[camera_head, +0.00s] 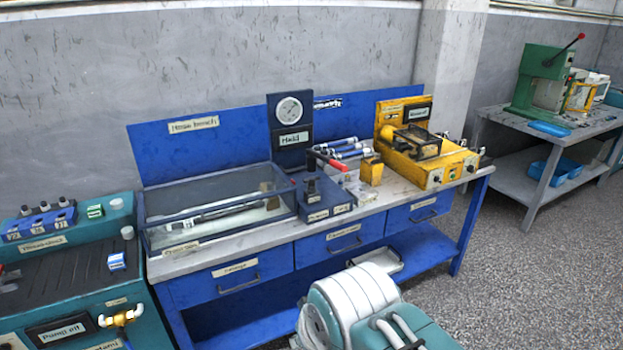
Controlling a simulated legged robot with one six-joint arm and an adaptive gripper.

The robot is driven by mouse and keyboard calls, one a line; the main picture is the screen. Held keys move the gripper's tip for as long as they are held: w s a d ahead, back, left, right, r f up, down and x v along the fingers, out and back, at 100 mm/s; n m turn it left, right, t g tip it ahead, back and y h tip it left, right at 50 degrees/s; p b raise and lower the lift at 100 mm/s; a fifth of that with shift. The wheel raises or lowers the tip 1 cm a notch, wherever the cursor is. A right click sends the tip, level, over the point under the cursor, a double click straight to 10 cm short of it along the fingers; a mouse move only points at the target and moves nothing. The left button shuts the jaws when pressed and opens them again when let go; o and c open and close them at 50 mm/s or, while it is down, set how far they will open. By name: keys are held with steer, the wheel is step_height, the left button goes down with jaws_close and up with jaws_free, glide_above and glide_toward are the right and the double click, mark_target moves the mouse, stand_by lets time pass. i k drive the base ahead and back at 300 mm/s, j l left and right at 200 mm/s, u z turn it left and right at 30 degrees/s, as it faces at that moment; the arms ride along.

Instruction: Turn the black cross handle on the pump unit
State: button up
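A teal unit (75,290) stands at the lower left, cut off by the picture edge. It has a label that seems to begin with "Pump" (62,331) on its front and a brass-coloured fitting with white ends (121,317). A small dark and reddish part (8,278) shows at its left edge, too cut off to identify. I cannot make out a black cross handle clearly on any unit. My gripper is not in view. A white and teal rounded body at the bottom middle appears to be part of me.
A blue workbench (225,280) with drawers fills the middle. It carries a glass-topped case (215,205), a gauge panel (290,120), a red-handled device (322,190) and a yellow machine (430,155). A grey table (500,125) with a green press (540,85) stands at right. Floor between is clear.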

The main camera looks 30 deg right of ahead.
mark_target(310, 181)
steer(key=i+l, duration=0.3)
steer(key=i, duration=0.2)
steer(key=i+l, duration=0.3)
steer(key=i, duration=0.2)
steer(key=k+l+z, duration=0.05)
